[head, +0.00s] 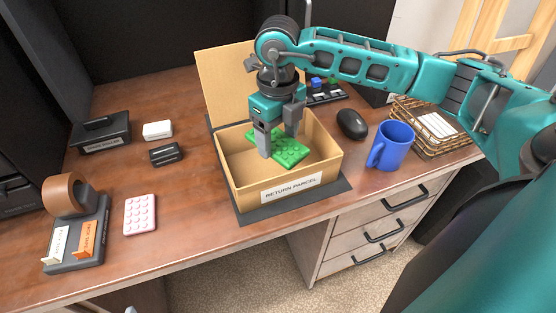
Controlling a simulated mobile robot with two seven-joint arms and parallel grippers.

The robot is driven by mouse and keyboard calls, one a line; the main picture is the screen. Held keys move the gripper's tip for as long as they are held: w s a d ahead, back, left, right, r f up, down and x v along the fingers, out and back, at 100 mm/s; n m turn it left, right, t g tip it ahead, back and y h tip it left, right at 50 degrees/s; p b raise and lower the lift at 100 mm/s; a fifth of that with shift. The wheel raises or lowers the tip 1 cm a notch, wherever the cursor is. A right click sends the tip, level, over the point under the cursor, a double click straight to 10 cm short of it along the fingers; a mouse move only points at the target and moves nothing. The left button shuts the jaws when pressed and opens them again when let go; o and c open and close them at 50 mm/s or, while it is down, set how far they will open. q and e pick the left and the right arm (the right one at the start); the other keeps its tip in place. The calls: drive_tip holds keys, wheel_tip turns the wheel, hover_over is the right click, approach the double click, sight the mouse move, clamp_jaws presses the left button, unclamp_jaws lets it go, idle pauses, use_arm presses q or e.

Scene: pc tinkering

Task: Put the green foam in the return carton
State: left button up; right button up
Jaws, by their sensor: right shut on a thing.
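The return carton (236,192) is an open cardboard box labelled "RETURN PARCEL", with its back flap standing up. It rests on a dark mat on the desk. The green foam (291,152) is a flat, bumpy green piece. My right gripper (279,145) points down over the carton and is shut on the green foam. The foam shows within the carton's opening; I cannot tell whether it touches the floor of the box. The gripper's fingers hide part of the foam. My left gripper is not in view.
A blue mug (395,145), a black mouse (352,124) and a wire tray (432,125) stand right of the carton. A pink bumpy piece (140,214), a tape holder (88,235) and small black and white items lie left. Bare desk separates them from the carton.

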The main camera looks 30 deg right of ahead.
sight(278, 169)
drive_tip(key=shift+f+b, duration=0.4)
drive_tip(key=shift+f, duration=3)
drive_tip(key=shift+f, duration=0.15)
drive_tip(key=o, duration=1)
wheel_tip(278, 169, up, 12)
drive_tip(key=shift+r+p, duration=0.2)
drive_tip(key=shift+p, duration=0.65)
